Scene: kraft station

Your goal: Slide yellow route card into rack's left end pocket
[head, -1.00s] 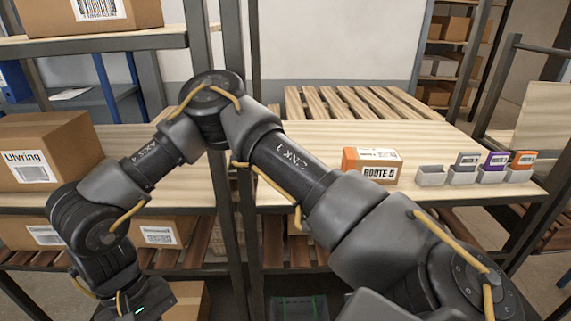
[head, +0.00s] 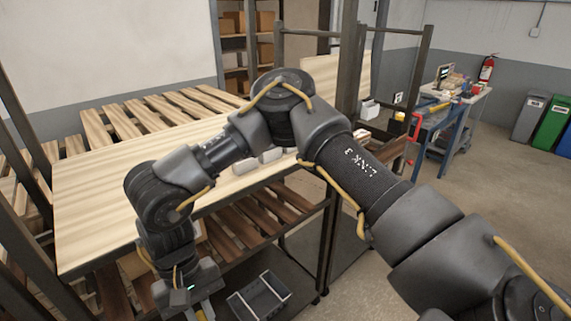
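The rack's small grey pockets (head: 270,155) stand on the wooden shelf, mostly hidden behind my arm. The left end pocket cannot be told apart from the others here. My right arm comes in from the lower right, bends over the shelf and hangs down at its front edge. Its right gripper (head: 195,298) is at the bottom edge of the head view, with the fingertips cut off. A bit of yellow shows below it, too little to tell whether it is the yellow route card or a cable. My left gripper is out of view.
The wooden shelf (head: 110,205) is clear on its left part. A slatted pallet (head: 150,115) lies behind it. A grey open bin (head: 260,298) is low down in front. Shelf posts (head: 345,60) rise beyond the arm. A blue workbench (head: 440,125) and open floor lie to the right.

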